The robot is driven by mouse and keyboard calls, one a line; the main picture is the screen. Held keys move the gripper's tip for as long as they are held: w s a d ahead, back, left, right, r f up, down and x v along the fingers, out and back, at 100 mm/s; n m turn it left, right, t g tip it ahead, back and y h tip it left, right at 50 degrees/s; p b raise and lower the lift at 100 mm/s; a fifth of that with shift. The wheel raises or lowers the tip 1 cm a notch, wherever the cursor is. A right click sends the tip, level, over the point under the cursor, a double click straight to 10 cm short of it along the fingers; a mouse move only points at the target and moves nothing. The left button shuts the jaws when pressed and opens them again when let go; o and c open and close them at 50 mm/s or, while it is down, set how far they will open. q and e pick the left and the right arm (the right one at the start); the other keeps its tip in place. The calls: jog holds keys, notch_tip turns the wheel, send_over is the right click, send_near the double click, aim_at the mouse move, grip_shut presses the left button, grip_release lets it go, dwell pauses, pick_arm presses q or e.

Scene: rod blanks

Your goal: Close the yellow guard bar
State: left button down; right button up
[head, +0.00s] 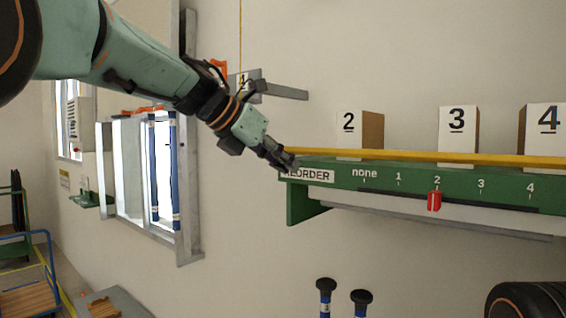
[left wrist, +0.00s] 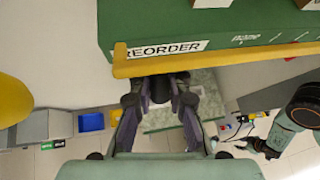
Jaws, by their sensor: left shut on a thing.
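The yellow guard bar (head: 420,156) runs level along the front of the green shelf (head: 308,200), in front of the numbered boxes. My left gripper (head: 288,162) is at the bar's left end, shut on it. In the left wrist view the bar (left wrist: 225,60) crosses just beyond the fingers (left wrist: 160,88), with a short upturned end at its left. The fingers hide part of the contact. My right arm shows at the right of the left wrist view, with its gripper (left wrist: 252,148) small and dark; its jaws are unclear.
White-fronted boxes marked 2 (head: 349,138), 3 (head: 457,130) and 4 (head: 548,130) stand on the shelf. A red slider (head: 434,201) sits under 2 on the REORDER scale. A window-like frame with blue rods (head: 154,170) is left. Two black-topped rods (head: 326,300) stand below.

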pick_arm(q)
jog(key=c, duration=1.3)
grip_release()
jog(key=shift+s+a+r, duration=0.1)
jog(key=shift+s+r, duration=0.05)
jog(key=shift+r, duration=0.05)
jog(key=shift+o, duration=0.2)
jog(key=shift+f, duration=0.1)
jog(key=v, duration=1.1)
jog(key=shift+s+a+r, duration=0.15)
jog(key=shift+a+r, duration=0.1)
